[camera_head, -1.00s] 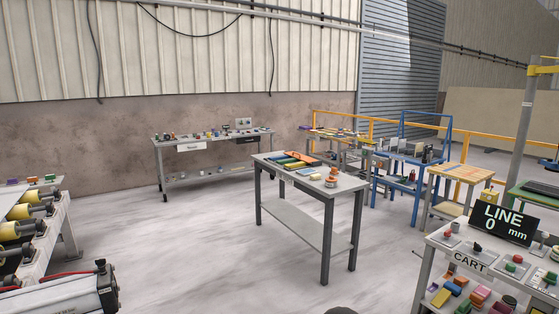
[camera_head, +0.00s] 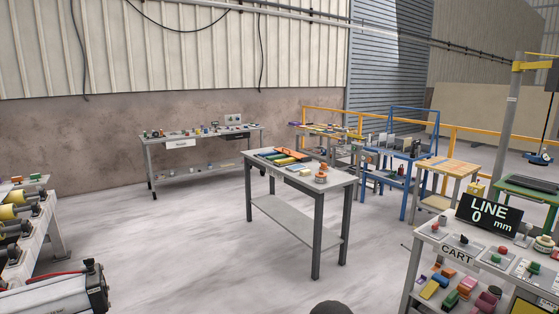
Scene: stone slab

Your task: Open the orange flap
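An orange flap (camera_head: 291,154) shows on the grey table (camera_head: 336,183) in the middle of the room. It lies at the back of a row of coloured strips and seems slightly tilted; its exact angle is too small to tell. Yellow, green and blue strips lie beside it.
A cart (camera_head: 427,235) with a "LINE 0 mm" sign (camera_head: 489,214) stands at the lower right. A roller conveyor (camera_head: 48,226) is at the left. A long workbench (camera_head: 213,139) stands by the wall. The floor (camera_head: 190,235) before the grey table is clear.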

